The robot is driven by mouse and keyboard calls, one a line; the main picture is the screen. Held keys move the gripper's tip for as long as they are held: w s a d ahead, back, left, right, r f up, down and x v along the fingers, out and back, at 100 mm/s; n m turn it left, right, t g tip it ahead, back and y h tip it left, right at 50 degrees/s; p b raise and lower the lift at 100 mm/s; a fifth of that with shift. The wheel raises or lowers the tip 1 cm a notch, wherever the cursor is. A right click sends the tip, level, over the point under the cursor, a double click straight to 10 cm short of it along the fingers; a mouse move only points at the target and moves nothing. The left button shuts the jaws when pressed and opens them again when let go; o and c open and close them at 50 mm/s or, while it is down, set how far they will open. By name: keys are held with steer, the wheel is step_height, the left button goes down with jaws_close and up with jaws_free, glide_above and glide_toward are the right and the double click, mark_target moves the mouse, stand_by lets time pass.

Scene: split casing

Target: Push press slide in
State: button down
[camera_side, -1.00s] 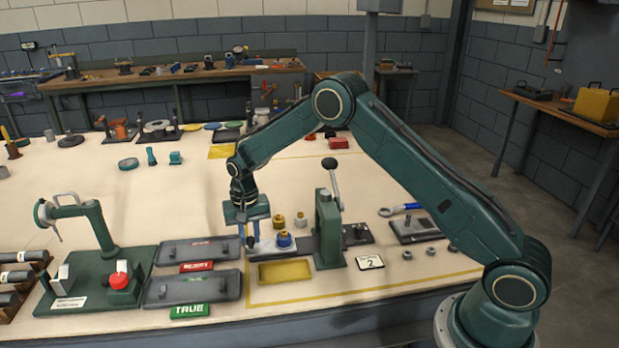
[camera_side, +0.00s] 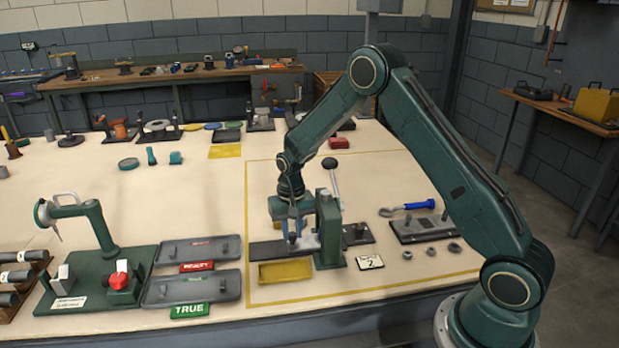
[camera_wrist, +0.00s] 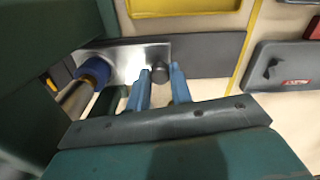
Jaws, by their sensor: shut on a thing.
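The press (camera_side: 329,232) is a green upright body with a black-knobbed lever (camera_side: 334,180) standing up. Its slide (camera_side: 308,243) is a silver plate lying in a dark track (camera_side: 263,250), with its right end at the press. In the wrist view, the slide (camera_wrist: 125,58) carries a dark round knob (camera_wrist: 160,72) near its outer end. A blue-topped part (camera_wrist: 93,72) sits at the slide's inner end, beside the press body. My gripper (camera_side: 294,238) points down over the slide's left end. In the wrist view, its blue fingers (camera_wrist: 160,88) are shut on the knob, one on each side.
A yellow tray (camera_side: 285,272) lies just in front of the track. Two grey trays (camera_side: 198,252) and a green fixture (camera_side: 97,285) stand left. A number card (camera_side: 370,262), several nuts (camera_side: 432,251) and a blue-handled wrench (camera_side: 412,207) lie right of the press.

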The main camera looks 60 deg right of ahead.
steer(key=shift+s+d, duration=0.2)
steer(key=shift+d, duration=0.05)
steer(key=c, duration=1.3)
jaws_free()
steer(key=shift+o, duration=0.2)
steer(key=shift+a+r, duration=0.1)
steer(key=shift+r, duration=0.45)
step_height(320, 180, up, 13)
steer(key=shift+f, duration=0.15)
